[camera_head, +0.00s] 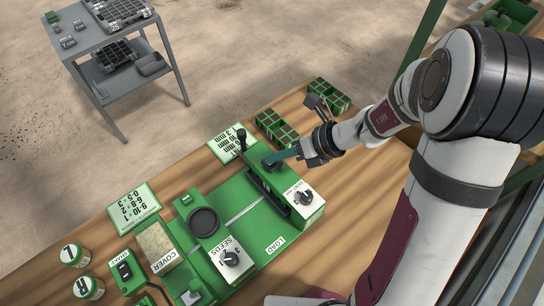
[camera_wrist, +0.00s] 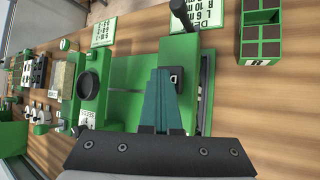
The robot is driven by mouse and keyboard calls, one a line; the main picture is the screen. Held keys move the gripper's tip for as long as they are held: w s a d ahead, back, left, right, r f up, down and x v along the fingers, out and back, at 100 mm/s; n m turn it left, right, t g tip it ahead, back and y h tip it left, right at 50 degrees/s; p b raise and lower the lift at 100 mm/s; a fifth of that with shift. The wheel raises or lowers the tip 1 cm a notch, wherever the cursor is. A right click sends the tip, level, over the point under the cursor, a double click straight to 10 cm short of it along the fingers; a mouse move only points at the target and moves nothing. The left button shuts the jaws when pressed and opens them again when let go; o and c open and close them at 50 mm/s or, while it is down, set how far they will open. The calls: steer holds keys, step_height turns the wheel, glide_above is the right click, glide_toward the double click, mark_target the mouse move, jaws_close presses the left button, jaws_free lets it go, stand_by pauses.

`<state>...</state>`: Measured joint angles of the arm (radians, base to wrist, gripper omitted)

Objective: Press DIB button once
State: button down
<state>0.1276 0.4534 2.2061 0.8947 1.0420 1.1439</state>
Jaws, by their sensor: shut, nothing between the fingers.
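The tray seeder (camera_head: 245,235) is a green machine on the wooden bench. A small dark button with a light mark (camera_wrist: 176,76) sits on its raised green block, beside my fingertips in the wrist view; I take it for the DIB button, though I cannot read its label. My gripper (camera_head: 272,160) has teal fingers held together and empty, with the tips over this block in the head view. In the wrist view the gripper (camera_wrist: 160,72) partly covers the block and the button's edge. I cannot tell whether the tips touch the button.
A black-knobbed lever (camera_head: 241,138) stands by the block's far end, close to my fingertips. A dial box (camera_head: 310,203) is at its near end. Green pot trays (camera_head: 278,130) lie beyond the gripper. A grey cart (camera_head: 110,48) stands apart from the bench.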

mark_target(277, 166)
steer(key=shift+r, duration=1.1)
steer(key=shift+r, duration=2.5)
steer(key=s+d+r+n+h, duration=0.1)
steer(key=s+d+n+h, duration=0.2)
steer(key=s+n, duration=0.7)
steer(key=s+d+r+n+g+h, duration=0.1)
steer(key=s+d+n+h, duration=0.3)
steer(key=s+n, duration=0.7)
steer(key=shift+d+n+g, duration=0.3)
steer(key=shift+d+n, duration=0.45)
steer(key=shift+n, duration=0.45)
